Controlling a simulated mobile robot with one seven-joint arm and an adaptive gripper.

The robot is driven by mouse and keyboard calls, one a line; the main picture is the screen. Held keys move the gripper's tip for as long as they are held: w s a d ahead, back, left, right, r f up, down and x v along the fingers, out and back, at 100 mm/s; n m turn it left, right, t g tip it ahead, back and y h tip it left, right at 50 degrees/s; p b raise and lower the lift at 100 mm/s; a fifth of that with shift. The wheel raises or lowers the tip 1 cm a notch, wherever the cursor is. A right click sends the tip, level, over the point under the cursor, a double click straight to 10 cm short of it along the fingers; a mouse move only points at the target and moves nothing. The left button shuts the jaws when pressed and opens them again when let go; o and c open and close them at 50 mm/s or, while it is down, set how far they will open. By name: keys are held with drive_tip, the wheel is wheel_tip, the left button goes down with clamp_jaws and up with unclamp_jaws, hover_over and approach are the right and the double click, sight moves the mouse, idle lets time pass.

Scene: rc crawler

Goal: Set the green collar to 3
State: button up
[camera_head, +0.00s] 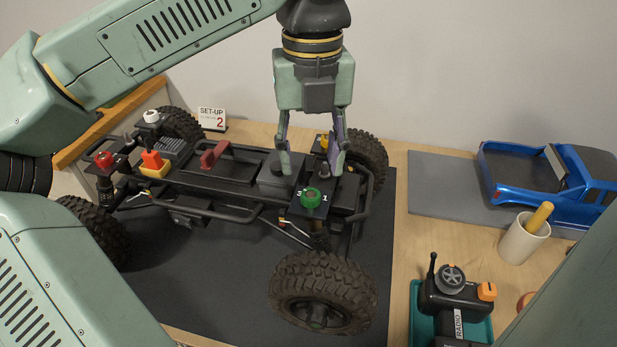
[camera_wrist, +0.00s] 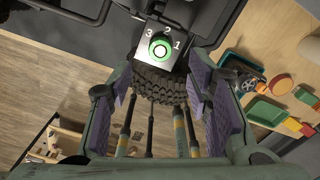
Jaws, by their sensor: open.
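The green collar (camera_head: 311,198) sits on a small dark plate at the near right corner of the crawler chassis (camera_head: 235,172). In the wrist view the collar (camera_wrist: 160,49) is a bright green ring with the white numbers 3, 2 and 1 around its far side, 3 at left and 1 at right. I cannot make out which number its mark points at. My gripper (camera_head: 312,165) points down, open and empty, with its fingers apart above and behind the collar. In the wrist view the collar lies beyond the fingers, roughly centred between them.
Red (camera_head: 104,160), white (camera_head: 152,116), orange (camera_head: 152,160) and yellow (camera_head: 323,141) parts stand elsewhere on the chassis. A set-up card (camera_head: 212,119) reads 2. A large front tyre (camera_head: 322,292) is close by. A blue body shell (camera_head: 530,178), cup (camera_head: 522,240) and radio (camera_head: 455,295) are at right.

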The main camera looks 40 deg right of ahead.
sight(311, 194)
wheel_tip(311, 194, down, 6)
drive_tip(key=shift+f+p, duration=0.25)
drive_tip(key=shift+p, duration=0.25)
clamp_jaws()
idle(0.4)
